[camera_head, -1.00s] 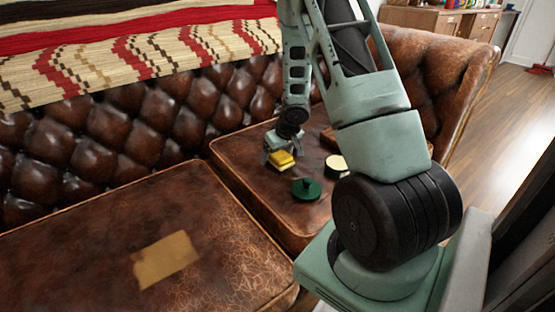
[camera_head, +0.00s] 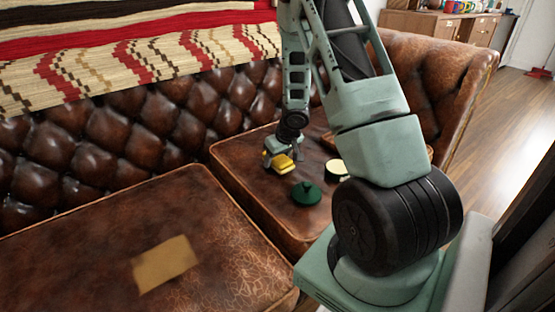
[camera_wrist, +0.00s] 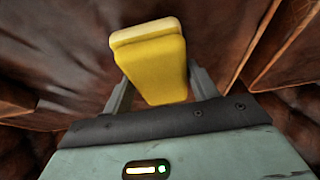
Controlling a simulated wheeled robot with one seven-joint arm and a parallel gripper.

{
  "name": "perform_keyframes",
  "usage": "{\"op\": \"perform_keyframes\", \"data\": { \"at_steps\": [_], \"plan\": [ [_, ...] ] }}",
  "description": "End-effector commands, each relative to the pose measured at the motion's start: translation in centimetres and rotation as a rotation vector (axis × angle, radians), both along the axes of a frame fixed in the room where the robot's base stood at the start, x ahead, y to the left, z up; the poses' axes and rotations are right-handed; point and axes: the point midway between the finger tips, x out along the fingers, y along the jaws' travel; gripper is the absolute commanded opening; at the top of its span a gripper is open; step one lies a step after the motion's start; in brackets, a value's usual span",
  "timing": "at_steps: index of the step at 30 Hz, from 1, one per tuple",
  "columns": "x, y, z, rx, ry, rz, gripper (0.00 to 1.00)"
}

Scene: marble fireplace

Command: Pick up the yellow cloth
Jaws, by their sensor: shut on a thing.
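The yellow cloth (camera_head: 281,164) is a thick, block-like yellow piece, more like a sponge, with a paler layer along one side in the wrist view (camera_wrist: 150,75). My gripper (camera_head: 280,154) is over the far cushion and shut on it. In the wrist view the two fingers (camera_wrist: 160,88) press on its opposite sides, and it sticks out beyond them. Whether it touches the cushion or hangs just above it, I cannot tell.
A dark green lidded thing (camera_head: 306,193) and a round pale-topped tin (camera_head: 337,169) stand close by on the far cushion (camera_head: 245,180). A flat tan patch (camera_head: 165,263) lies on the near cushion (camera_head: 90,240). The tufted backrest (camera_head: 120,140) rises behind.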

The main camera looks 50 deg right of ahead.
Motion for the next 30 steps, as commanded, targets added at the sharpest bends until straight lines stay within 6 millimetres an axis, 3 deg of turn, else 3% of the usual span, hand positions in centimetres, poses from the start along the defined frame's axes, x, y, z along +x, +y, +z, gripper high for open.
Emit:
{"op": "perform_keyframes", "data": {
  "at_steps": [5, 18, 23, 30],
  "plan": [
    [0.0, 0.0, 1.9, 0.0, -0.001, 0.0, 0.33],
    [0.0, 0.0, 9.1, 0.001, -0.001, -0.001, 0.33],
    [0.0, 0.0, 10.2, 0.0, 0.0, 0.0, 0.33],
    [0.0, 0.0, 10.2, 0.0, 0.0, 0.0, 0.33]
  ]
}}
